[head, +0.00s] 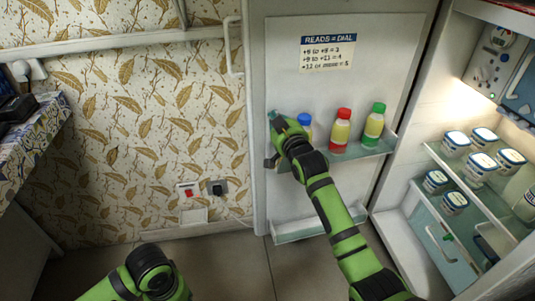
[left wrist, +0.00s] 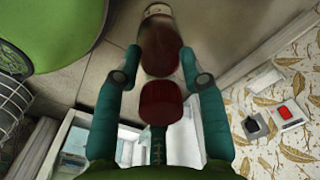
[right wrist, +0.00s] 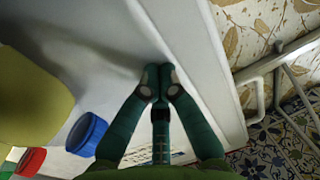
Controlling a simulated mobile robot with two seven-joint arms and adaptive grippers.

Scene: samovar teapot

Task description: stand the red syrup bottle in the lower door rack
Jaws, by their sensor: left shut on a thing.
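The red syrup bottle (left wrist: 160,52), with dark red contents, a pale label and a red cap (left wrist: 158,102), shows in the left wrist view. My left gripper (left wrist: 161,78) is shut on it near its cap end, with floor behind it. In the head view only part of my left arm shows, at the bottom; its gripper and the bottle are outside the picture. The lower door rack (head: 304,226) is low on the open fridge door and looks empty. My right gripper (right wrist: 160,82) is shut with its fingertips together, holding nothing, at the door's left edge.
The upper door rack (head: 365,151) holds a red-capped bottle (head: 341,132), a green-capped bottle (head: 374,125) and a blue-capped one (head: 304,120). My right arm crosses in front of both racks. The fridge shelves (head: 440,160) hold several tubs. Floor is clear left of the door.

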